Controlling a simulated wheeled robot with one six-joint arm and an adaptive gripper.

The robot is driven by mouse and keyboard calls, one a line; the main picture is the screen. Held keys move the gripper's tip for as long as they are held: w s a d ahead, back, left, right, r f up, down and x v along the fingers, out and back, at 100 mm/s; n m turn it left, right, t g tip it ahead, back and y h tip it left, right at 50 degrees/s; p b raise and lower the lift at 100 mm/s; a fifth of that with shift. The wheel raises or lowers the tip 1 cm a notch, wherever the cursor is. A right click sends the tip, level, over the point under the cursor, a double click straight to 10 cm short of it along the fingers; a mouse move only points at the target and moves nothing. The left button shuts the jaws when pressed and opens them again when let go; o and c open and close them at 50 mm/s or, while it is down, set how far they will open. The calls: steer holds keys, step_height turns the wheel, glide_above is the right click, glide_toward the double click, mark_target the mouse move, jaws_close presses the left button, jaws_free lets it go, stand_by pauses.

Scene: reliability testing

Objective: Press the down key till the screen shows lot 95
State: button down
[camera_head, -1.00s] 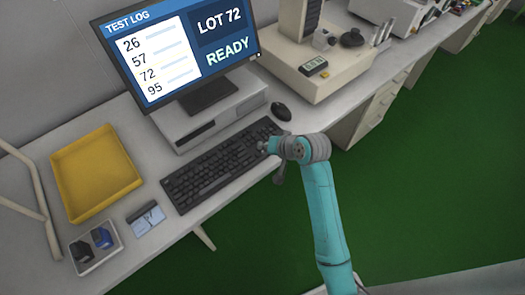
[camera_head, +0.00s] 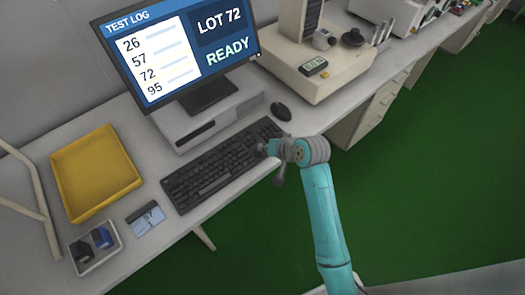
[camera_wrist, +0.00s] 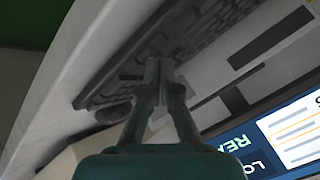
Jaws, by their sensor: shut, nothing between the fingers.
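The monitor (camera_head: 177,45) stands at the back of the bench. Its screen reads TEST LOG, lists 26, 57, 72 and 95, and shows LOT 72 and READY. The black keyboard (camera_head: 215,167) lies in front of it. My gripper (camera_head: 264,147) is shut and empty at the right end of the keyboard. In the wrist view its closed fingertips (camera_wrist: 159,66) are over the keyboard (camera_wrist: 150,55). The down key cannot be picked out, and I cannot tell whether the fingertips touch a key.
A black mouse (camera_head: 280,111) lies right of the keyboard. A yellow tray (camera_head: 97,171), a small card-like item (camera_head: 146,218) and a white bin (camera_head: 95,246) are at left. A beige instrument (camera_head: 318,67) stands at right. The green floor (camera_head: 420,190) is clear.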

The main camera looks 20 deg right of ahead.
mark_target(264, 153)
steer(key=shift+f, duration=0.25)
steer(key=shift+r, duration=0.1)
stand_by(0.4)
steer(key=shift+r, duration=0.75)
steer(key=shift+r, duration=2.5)
